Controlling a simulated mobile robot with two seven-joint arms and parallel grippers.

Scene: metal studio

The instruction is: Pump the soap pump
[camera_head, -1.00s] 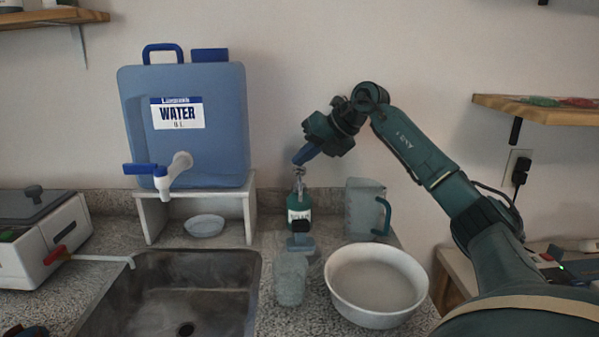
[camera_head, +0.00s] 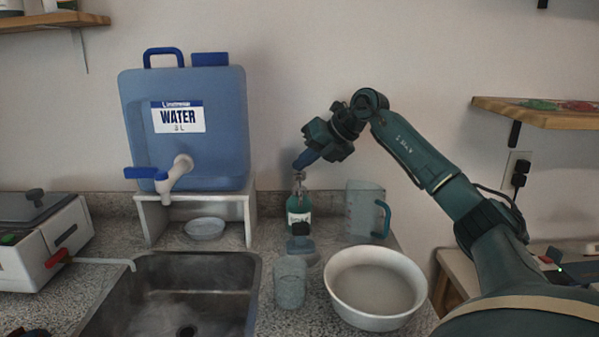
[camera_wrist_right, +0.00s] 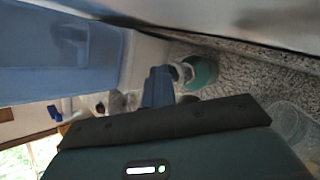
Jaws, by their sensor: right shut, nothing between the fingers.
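The soap pump is a small green bottle (camera_head: 298,216) with a white label and a grey pump head (camera_head: 299,178), upright on the counter behind a small glass. My right gripper (camera_head: 301,165) is shut and empty, its blue fingers pointing down and left just above the pump head. I cannot tell for sure whether they touch it. In the right wrist view the shut fingers (camera_wrist_right: 158,88) are beside the pump head, and the green bottle (camera_wrist_right: 204,72) lies just beyond. My left gripper is not in view.
A blue water container (camera_head: 188,150) on a white stand is left of the bottle. A clear jug (camera_head: 360,210) stands to the right. A white bowl (camera_head: 375,318) and a glass (camera_head: 290,285) are in front. A metal sink (camera_head: 180,290) is at the front left.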

